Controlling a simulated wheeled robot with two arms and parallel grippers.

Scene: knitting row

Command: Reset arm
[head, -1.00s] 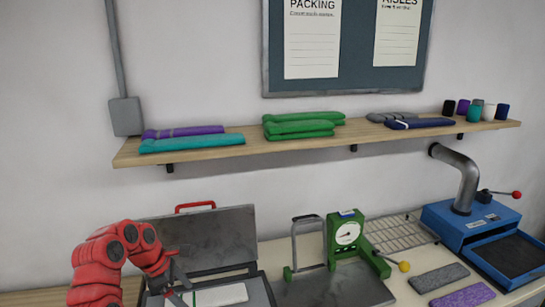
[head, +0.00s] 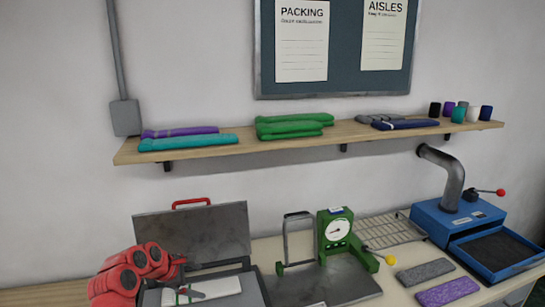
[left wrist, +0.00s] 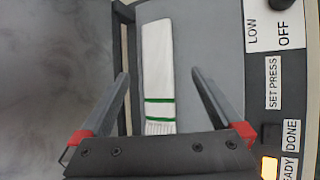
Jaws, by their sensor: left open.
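My left gripper (head: 186,293) is at the lower left of the head view, over the base of an open grey press (head: 196,236). Its two fingers are apart in the left wrist view (left wrist: 160,78), with nothing gripped between them. A white knitted piece with green stripes (left wrist: 157,65) lies flat on the press bed beyond the fingers. It also shows as a white strip (head: 215,288) in the head view, partly hidden by the gripper. My right gripper is not in view.
The raised press lid has a red handle (head: 191,202). A green dial device (head: 335,234), a wire rack (head: 388,231), two folded pieces and a blue machine (head: 455,217) stand to the right. A shelf (head: 345,131) with folded knits runs above. The press panel (left wrist: 275,90) is close on the right in the wrist view.

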